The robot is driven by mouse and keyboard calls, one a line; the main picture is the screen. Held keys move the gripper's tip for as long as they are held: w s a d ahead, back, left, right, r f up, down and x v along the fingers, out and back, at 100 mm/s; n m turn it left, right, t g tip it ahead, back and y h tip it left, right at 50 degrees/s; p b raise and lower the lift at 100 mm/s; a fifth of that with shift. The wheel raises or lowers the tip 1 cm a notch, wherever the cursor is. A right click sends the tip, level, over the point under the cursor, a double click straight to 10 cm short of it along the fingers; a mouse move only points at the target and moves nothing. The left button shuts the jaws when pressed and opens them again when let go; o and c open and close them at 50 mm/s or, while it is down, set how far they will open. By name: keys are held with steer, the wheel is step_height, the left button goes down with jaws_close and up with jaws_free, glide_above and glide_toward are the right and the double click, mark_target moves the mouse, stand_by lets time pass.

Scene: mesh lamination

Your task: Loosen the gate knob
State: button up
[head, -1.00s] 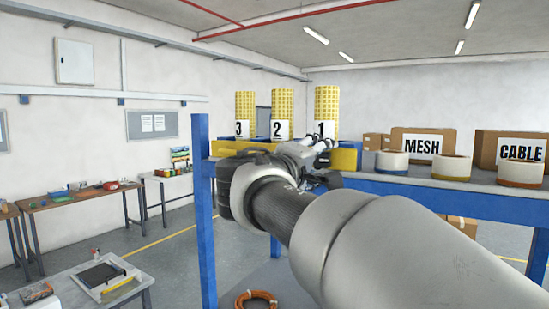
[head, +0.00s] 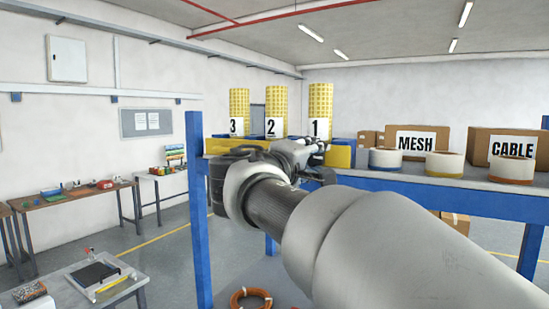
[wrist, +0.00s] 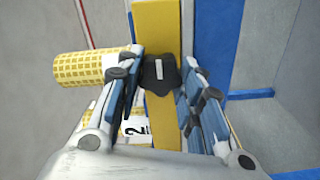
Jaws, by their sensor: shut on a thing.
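The gate knob (wrist: 158,75) is a black lobed knob with a pale mark, on the face of a yellow gate bar (wrist: 157,25) in the wrist view. My gripper (wrist: 161,62) has its blue-and-grey fingers on both sides of the knob, shut on it. In the head view my gripper (head: 312,150) is at the yellow gate (head: 341,157), and my wrist and arm hide the knob.
Yellow mesh rolls numbered 3 (head: 239,104), 2 (head: 277,100) and 1 (head: 320,98) stand behind the gate. A blue rack post (head: 197,230) is left of my arm. Tape rolls (head: 444,165) and MESH (head: 416,142) and CABLE (head: 505,147) boxes sit on the blue-edged shelf to the right.

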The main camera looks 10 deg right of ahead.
steer(key=shift+n, duration=0.4)
steer(key=n, duration=0.3)
steer(key=shift+n, duration=0.3)
steer(key=n+p, duration=0.1)
steer(key=n, duration=0.3)
steer(key=shift+n+p, duration=0.3)
steer(key=shift+p, duration=0.1)
steer(key=n+p, duration=0.2)
steer(key=n, duration=0.3)
steer(key=shift+p, duration=0.4)
steer(key=shift+n+p, duration=1.05)
steer(key=shift+n, duration=0.95)
steer(key=shift+f, duration=0.1)
steer(key=o, duration=1.1)
steer(key=shift+c, duration=0.2)
